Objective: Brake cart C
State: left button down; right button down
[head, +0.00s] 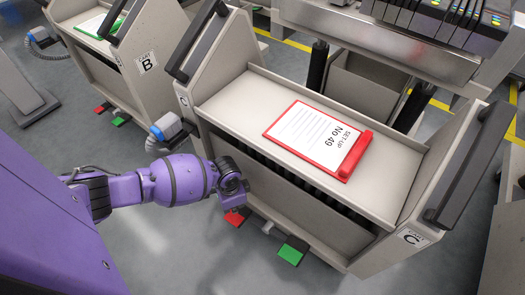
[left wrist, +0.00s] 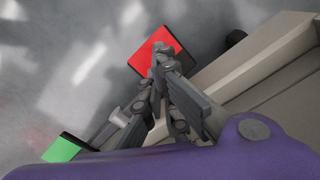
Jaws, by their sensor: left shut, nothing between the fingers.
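Cart C (head: 325,207) is a beige trolley with its label (head: 411,238) at the lower right of the head view. Low on its near side are a red pedal (head: 235,219) and a green pedal (head: 291,254). My left gripper (head: 236,200) points down just above the red pedal, partly hidden behind my purple wrist. In the left wrist view, its shut, empty fingertips (left wrist: 163,58) overlap the red pedal (left wrist: 147,51); I cannot tell if they touch it. The green pedal (left wrist: 64,148) shows at lower left there. My right gripper is not in view.
A red clipboard (head: 314,139) lies on cart C's top. Cart B (head: 155,75) stands to the left with its own red and green pedals and a clipboard (head: 101,24). A metal feeder machine (head: 380,35) stands behind. Grey floor is clear in front of cart C.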

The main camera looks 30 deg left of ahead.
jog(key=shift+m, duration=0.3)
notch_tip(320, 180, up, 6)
jog(key=p, duration=0.5)
jog(key=shift+p, duration=0.3)
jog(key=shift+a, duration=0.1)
